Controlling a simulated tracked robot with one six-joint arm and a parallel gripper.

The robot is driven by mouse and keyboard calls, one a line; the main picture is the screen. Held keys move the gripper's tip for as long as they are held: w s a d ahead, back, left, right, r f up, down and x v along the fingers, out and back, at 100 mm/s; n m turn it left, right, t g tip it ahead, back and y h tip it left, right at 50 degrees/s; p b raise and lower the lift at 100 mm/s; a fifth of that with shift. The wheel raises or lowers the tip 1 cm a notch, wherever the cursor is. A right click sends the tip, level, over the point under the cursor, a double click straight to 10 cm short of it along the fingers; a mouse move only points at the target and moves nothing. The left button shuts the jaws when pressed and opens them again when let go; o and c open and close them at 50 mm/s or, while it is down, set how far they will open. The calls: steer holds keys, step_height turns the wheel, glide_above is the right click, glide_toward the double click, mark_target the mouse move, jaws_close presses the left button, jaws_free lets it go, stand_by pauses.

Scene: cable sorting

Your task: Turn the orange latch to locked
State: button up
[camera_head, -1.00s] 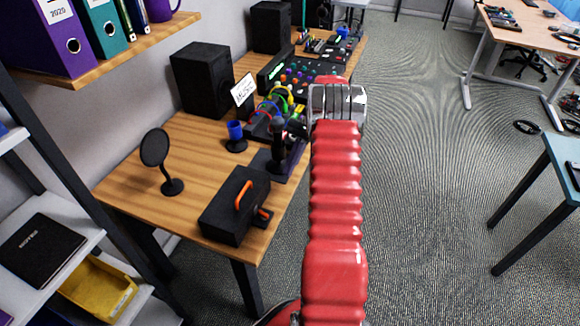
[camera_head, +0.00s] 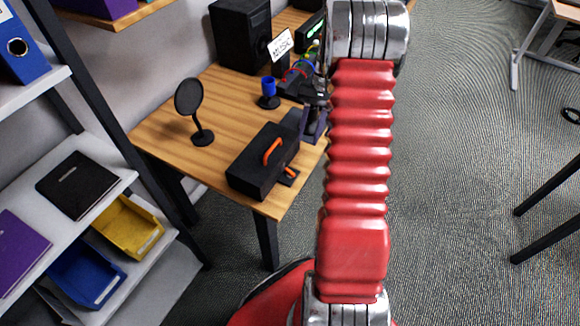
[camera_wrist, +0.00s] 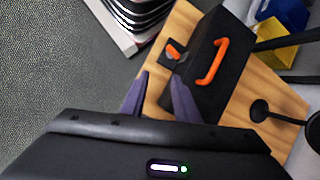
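The black box (camera_head: 258,172) sits near the front corner of the wooden table, with an orange handle (camera_head: 271,150) on its top. The small orange latch (camera_head: 291,173) is on a dark mount at the box's right side. In the wrist view the orange latch (camera_wrist: 173,50) lies ahead of my fingers, and the orange handle (camera_wrist: 213,62) is to its right. My gripper (camera_wrist: 160,88) is open, its two purple fingers apart with nothing seen between them. In the head view my gripper (camera_head: 314,122) hangs above the table's right edge behind the box, apart from the latch.
Cables and a black speaker (camera_head: 240,35) are farther back. A shelf (camera_head: 110,180) with bins stands left.

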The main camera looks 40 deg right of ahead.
mark_target(290, 171)
steer(key=s+a+r+n+t+h, duration=0.1)
steer(key=a+r+n+h, duration=0.3)
steer(key=a+n, duration=0.5)
steer(key=shift+s+r+n+t+h, duration=0.35)
steer(key=shift+s+r+n, duration=0.3)
steer(key=shift+r+n, duration=0.25)
step_height(290, 171, down, 14)
steer(key=shift+r, duration=0.1)
steer(key=shift+c, duration=0.7)
jaws_close()
